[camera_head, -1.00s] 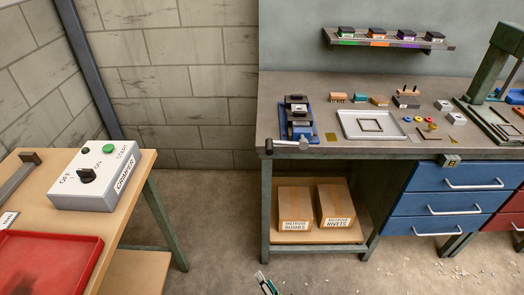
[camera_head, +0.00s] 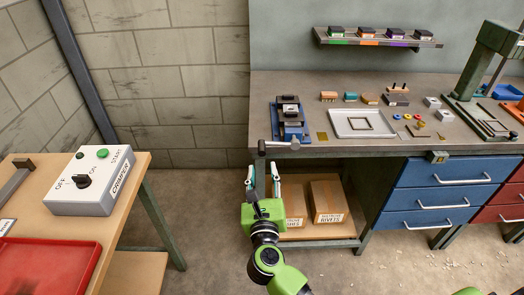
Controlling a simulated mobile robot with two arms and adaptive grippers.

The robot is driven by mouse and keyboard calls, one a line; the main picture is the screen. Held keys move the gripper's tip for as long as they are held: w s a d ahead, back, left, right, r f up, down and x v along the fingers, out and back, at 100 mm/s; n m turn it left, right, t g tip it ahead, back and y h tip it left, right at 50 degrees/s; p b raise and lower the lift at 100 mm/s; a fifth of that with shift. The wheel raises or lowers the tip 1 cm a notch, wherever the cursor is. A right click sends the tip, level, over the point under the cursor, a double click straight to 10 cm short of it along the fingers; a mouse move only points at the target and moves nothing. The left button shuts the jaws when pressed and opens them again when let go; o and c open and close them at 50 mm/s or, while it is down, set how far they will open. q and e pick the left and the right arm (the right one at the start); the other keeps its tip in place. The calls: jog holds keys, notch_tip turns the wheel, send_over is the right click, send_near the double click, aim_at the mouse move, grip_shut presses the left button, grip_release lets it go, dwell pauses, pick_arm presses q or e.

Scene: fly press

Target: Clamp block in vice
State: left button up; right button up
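The vice (camera_head: 291,130) has a blue base and dark jaws and stands at the left front of the workbench. A small light grey piece (camera_head: 290,107) shows at its jaws; I cannot tell whether it is the block or how tightly it sits. The vice's grey handle (camera_head: 280,146) sticks out over the bench's front edge, with a dark knob at its left end. Nothing shows between the fingers.
The workbench (camera_head: 340,86) also bears a white tray (camera_head: 338,124) with a dark frame, small coloured parts and a press (camera_head: 490,60) at right. Boxes (camera_head: 327,200) stand on the shelf below. At left is a table with a control box (camera_head: 92,180) and red tray (camera_head: 50,265).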

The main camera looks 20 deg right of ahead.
aim_at(262, 153)
jog(key=p+x, duration=0.1)
jog(key=x, duration=0.7)
jog(key=shift+w, duration=0.2)
grip_shut()
